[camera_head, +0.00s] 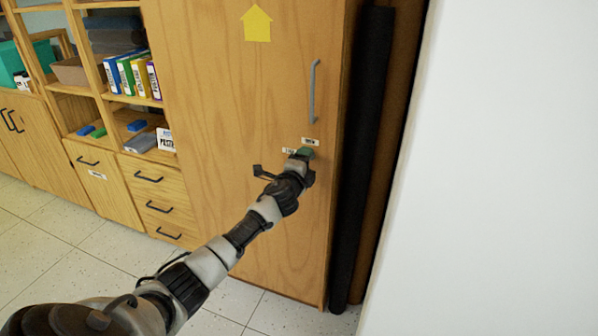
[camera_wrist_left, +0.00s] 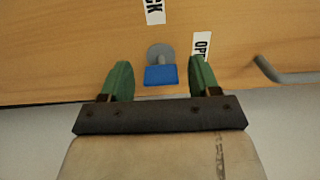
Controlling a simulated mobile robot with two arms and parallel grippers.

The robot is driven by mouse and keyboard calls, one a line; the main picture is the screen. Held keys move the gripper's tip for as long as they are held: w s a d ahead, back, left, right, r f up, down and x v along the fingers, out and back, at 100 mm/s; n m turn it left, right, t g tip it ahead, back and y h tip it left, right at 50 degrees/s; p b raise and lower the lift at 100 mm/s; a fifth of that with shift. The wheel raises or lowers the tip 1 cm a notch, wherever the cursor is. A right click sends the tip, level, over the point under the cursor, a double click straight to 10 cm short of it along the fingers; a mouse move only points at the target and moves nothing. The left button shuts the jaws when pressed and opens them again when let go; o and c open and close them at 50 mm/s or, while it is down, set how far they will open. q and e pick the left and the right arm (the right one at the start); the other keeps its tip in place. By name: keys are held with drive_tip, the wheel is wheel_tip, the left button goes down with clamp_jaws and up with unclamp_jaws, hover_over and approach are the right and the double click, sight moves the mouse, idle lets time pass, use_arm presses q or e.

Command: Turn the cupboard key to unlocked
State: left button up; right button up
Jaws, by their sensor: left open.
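The tall wooden cupboard door (camera_head: 235,110) stands in front of me. In the left wrist view a blue key (camera_wrist_left: 161,75) sits in a round grey lock plate (camera_wrist_left: 160,52). A label ending in "CK" (camera_wrist_left: 154,10) is above the lock plate there, and a label starting "OP" (camera_wrist_left: 201,46) is to its right. My left gripper (camera_wrist_left: 160,80) is open, its green fingers on either side of the key with a visible gap at each side. In the head view my left gripper (camera_head: 303,154) is at the door and hides the key. My right gripper is not in view.
A grey-blue door handle (camera_head: 313,92) is above the lock area. A dark roll (camera_head: 362,150) stands upright right of the cupboard, beside a white wall (camera_head: 500,170). Open shelves and drawers (camera_head: 152,180) are on the left. Pale floor (camera_head: 75,245) is clear.

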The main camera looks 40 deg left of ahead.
use_arm(q)
drive_tip(key=v, duration=1)
drive_tip(key=shift+p, duration=0.35)
drive_tip(key=shift+a, duration=0.1)
